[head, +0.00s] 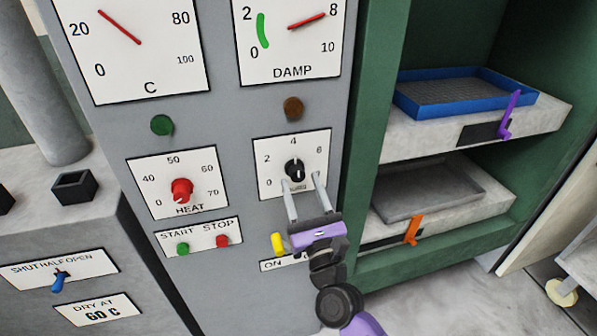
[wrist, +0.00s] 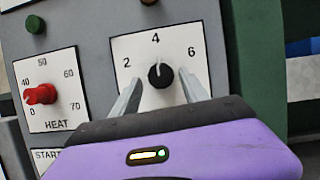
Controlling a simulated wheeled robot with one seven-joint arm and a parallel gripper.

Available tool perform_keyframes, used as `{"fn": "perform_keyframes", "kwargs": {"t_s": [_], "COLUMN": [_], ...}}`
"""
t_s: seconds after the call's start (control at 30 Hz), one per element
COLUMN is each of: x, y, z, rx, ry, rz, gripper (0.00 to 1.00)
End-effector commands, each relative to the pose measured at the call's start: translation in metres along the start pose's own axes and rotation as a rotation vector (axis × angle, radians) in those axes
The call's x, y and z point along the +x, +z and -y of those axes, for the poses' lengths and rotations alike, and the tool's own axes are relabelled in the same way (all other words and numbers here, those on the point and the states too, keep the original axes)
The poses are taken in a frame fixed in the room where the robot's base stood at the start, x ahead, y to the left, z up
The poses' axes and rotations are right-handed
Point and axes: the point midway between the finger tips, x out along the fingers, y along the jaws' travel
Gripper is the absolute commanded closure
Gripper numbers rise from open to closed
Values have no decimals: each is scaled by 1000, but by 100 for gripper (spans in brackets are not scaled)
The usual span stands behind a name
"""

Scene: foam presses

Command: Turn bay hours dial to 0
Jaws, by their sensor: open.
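The bay hours dial is a black knob (head: 294,169) on a white plate marked 0, 2, 4 and 6. Its white pointer mark points up, at about 4, as the wrist view shows on the knob (wrist: 160,76). The word below the knob is mostly hidden by my gripper. My gripper (head: 303,182) is open, with one finger on each side of the knob. In the wrist view the gripper fingertips (wrist: 162,77) straddle the knob with small gaps; I cannot tell if either touches it.
Left of the dial are the red HEAT knob (head: 182,190) and the green START (head: 183,248) and red STOP (head: 222,241) buttons. Shelves with a blue tray (head: 405,104) and a grey tray (head: 476,188) stand right.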

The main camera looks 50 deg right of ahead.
Motion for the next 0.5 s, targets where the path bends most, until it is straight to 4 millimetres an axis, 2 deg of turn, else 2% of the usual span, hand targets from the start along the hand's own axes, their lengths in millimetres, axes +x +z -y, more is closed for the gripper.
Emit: {"fn": "perform_keyframes", "kwargs": {"t_s": [0.03, 0.2, 0.5], "x": [9, 25, 30], "y": [3, 1, 0], "z": [0, 0, 0], "rx": [0, -1, -2], "ry": [0, 0, 1], "rz": [1, 0, 0], "gripper": [47, 47, 47]}}
